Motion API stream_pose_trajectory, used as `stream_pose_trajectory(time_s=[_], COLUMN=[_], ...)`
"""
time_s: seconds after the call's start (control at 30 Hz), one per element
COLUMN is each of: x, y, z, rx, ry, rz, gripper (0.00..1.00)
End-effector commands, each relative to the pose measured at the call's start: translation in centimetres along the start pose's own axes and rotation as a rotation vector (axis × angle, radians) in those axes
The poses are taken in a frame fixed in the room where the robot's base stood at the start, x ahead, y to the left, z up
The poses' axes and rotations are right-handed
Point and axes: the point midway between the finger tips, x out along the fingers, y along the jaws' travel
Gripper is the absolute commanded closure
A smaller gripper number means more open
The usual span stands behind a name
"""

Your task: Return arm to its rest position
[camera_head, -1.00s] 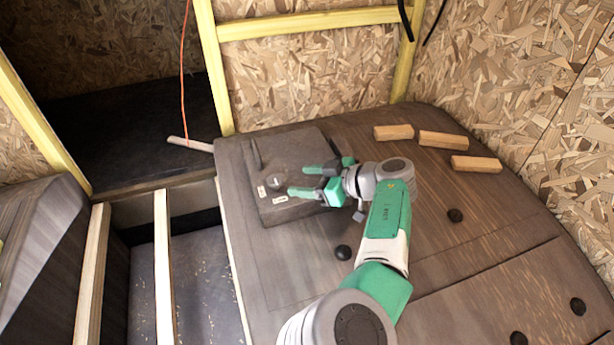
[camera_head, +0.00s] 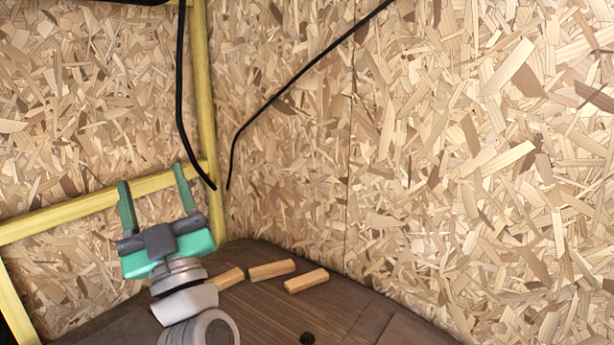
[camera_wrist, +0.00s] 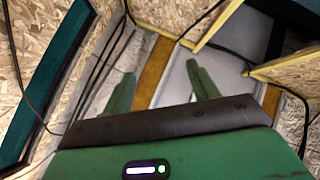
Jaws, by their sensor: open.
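My gripper (camera_head: 155,192) is raised in front of the chipboard wall in the head view, its two green fingers pointing up. The fingers are apart and nothing is between them. In the wrist view the gripper (camera_wrist: 158,88) also shows open and empty, facing upper walls, yellow beams and dark cables. My arm folds upward below the gripper at the lower left of the head view.
Several wooden blocks (camera_head: 272,270) lie on the dark wooden wheel-arch top (camera_head: 262,318) right of my arm. Yellow beams (camera_head: 207,110) frame the wall corner behind. Black cables (camera_head: 290,85) hang along the walls. The space right of my gripper is free.

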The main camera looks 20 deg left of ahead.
Motion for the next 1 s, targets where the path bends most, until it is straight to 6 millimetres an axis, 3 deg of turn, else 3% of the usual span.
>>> stream_pose_trajectory(time_s=[0.03,0.1,0.23,0.4,0.57,0.6,0.87,1.0], x=[-0.8,-3.0,-8.2,-15.5,-21.7,-19.0,-11.7,-6.4], y=[3.4,8.0,14.5,18.7,19.5,20.1,22.1,23.5], z=[-3.0,-6.7,-13.1,-19.9,-25.7,-27.1,-33.4,-38.1], rx=[-0.027,-0.073,-0.151,-0.246,-0.342,-0.334,-0.327,-0.322], ry=[0.001,-0.021,-0.083,-0.185,-0.295,-0.293,-0.289,-0.288], rz=[0.098,0.235,0.435,0.602,0.699,0.691,0.686,0.684], gripper=[0.41,0.41,0.41,0.41,0.41,0.41,0.41,0.41])
